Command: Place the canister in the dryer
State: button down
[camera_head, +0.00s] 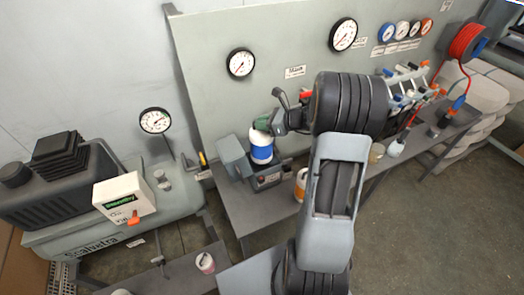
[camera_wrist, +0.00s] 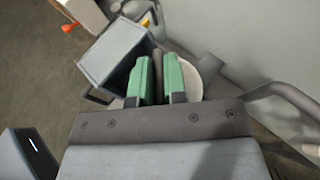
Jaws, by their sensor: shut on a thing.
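The canister (camera_head: 261,150) is white with a blue band and stands about upright at the dryer. The dryer (camera_head: 267,180) is a grey unit on the bench with a raised box-shaped part (camera_head: 234,157) at its left. My gripper (camera_head: 263,125) is over the canister's top, with its green fingers shut on the canister's grip. In the wrist view the fingers (camera_wrist: 163,80) close on a narrow dark piece, and the canister's pale round top (camera_wrist: 210,74) shows beside them. The dryer's grey box (camera_wrist: 115,52) is to their left. I cannot tell whether the canister's base touches the dryer.
A white container with an orange band (camera_head: 300,186) stands on the bench right of the dryer, partly behind my arm. A gauge panel (camera_head: 285,30) rises behind. A compressor (camera_head: 120,215) with a white control box (camera_head: 124,197) is at the left. A cup (camera_head: 205,263) stands in front.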

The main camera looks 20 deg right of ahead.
aim_at(262, 147)
notch_tip(262, 147, down, 12)
jog(key=shift+r+p, duration=0.1)
jog(key=shift+p, duration=0.2)
dwell(0.5)
jog(key=c, duration=1.6)
grip_release()
jog(key=shift+f, duration=0.25)
jog(key=o, duration=0.4)
jog(key=shift+o, duration=0.2)
jog(key=shift+r, duration=0.1)
